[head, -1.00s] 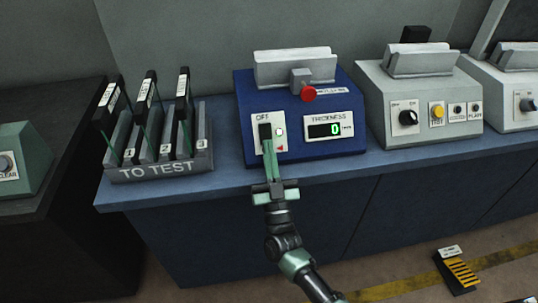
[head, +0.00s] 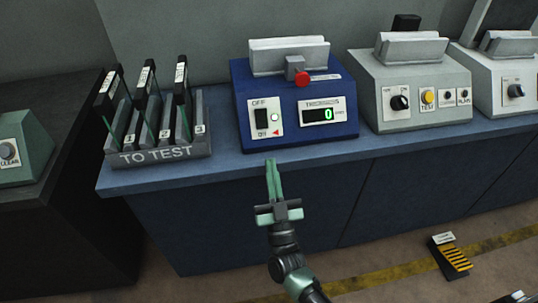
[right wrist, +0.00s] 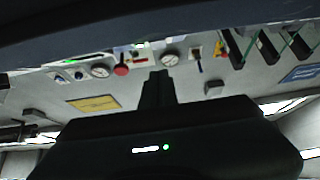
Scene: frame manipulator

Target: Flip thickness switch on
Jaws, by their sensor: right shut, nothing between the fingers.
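The blue thickness tester (head: 240,100) stands on the bench with a white switch plate (head: 252,130) marked OFF at the top and ON at the bottom. Its dark rocker switch (head: 262,119) is uncovered; which way it is tilted is too small to tell. A small round pale lamp (head: 275,117) and a red triangle sit beside it. The thickness display (head: 326,115) shows a green 0. My right gripper (head: 269,162) is shut and empty, in front of the bench edge below the switch, apart from it. My left gripper is out of view.
A TO TEST rack (head: 160,155) holding several dark-framed plates stands left of the tester. A grey machine (head: 420,95) with a knob and yellow button stands to the right.

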